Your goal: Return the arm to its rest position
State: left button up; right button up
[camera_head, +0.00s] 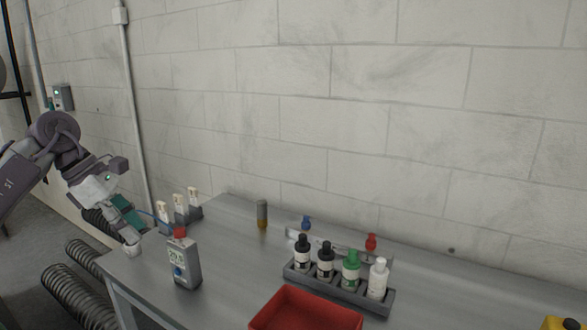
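My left arm comes in from the left, and its gripper (127,211) hangs over the left end of the table. Its two teal finger pads look apart, with nothing clearly seen between them. My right gripper is not in view.
The grey table (225,285) also bears a rack (340,288) of black, green and white bottles, a red bin (305,312), a small brown-based vial (262,214) and several white-topped items (179,208). A block wall (350,120) stands behind. Ribbed hoses (75,295) lie at lower left.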

pick_arm(q)
jog(key=d+f+n+t+h, duration=0.1)
jog(key=d+n+t+h, duration=0.35)
jog(key=d, duration=0.85)
jog(key=d+f+n+t+h, duration=0.2)
jog(key=d+n+h, duration=0.3)
jog(key=d+h, duration=0.7)
jog(key=s+a+f+n+t+y, duration=0.2)
jog(key=s+a+f+n+y, duration=0.15)
jog(key=f+n+y, duration=0.6)
jog(key=s+a+f+n+t+y, duration=0.25)
jog(key=a+f+n+y, duration=0.3)
jog(key=n, duration=0.75)
jog(key=s+a+f+n+t+y, duration=0.1)
jog(key=s+a+f+n+y, duration=0.3)
jog(key=f+n+y, duration=0.55)
jog(key=s+a+f+n+g+h, duration=0.15)
jog(key=s+f+n+g, duration=0.3)
jog(key=s, duration=0.75)
jog(key=s+f+n+g+h, duration=0.25)
jog(key=s+f+g, duration=0.35)
jog(key=s, duration=0.5)
notch_tip(320, 180, down, 24)
jog(key=y, duration=0.1)
jog(key=s+a+f+g, duration=0.2)
jog(key=s+a+f, duration=0.1)
jog(key=s+f, duration=1.4)
jog(key=shift+s+f, duration=0.25)
jog(key=shift+s, duration=0.1)
